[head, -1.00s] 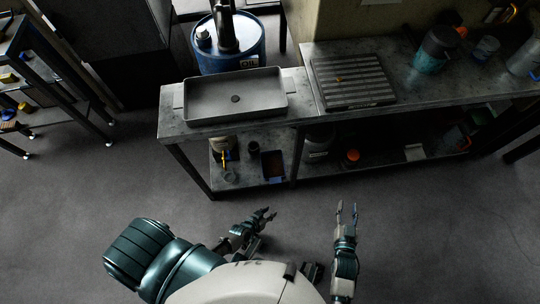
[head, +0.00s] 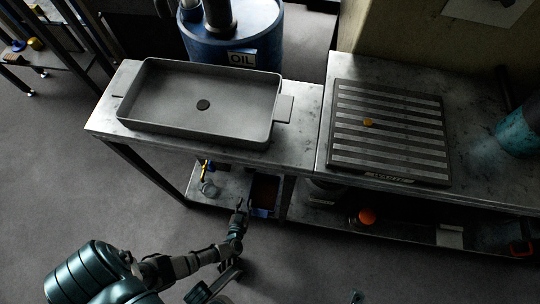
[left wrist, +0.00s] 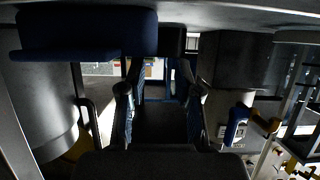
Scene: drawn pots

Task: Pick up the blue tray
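The blue tray (head: 261,212) is on the lower shelf under the left part of the bench in the head view. Its dark blue front and brownish inside show, with the bench top over its back. My left gripper (head: 239,207) is at the shelf's front edge, just left of the tray. In the left wrist view its two fingers (left wrist: 160,95) stand apart with nothing clearly between them, so it is open. A dark blue, rimmed shape (left wrist: 85,35) close at upper left there is probably the tray. A small tip of my right gripper (head: 355,296) shows at the bottom edge.
A grey sink basin (head: 160,117) and a ribbed board (head: 390,128) are on the bench top above. A glass jar (head: 209,189) and a yellow-handled item (head: 207,165) are left of the tray. An orange-topped item (head: 366,216) is to the right. The floor in front is clear.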

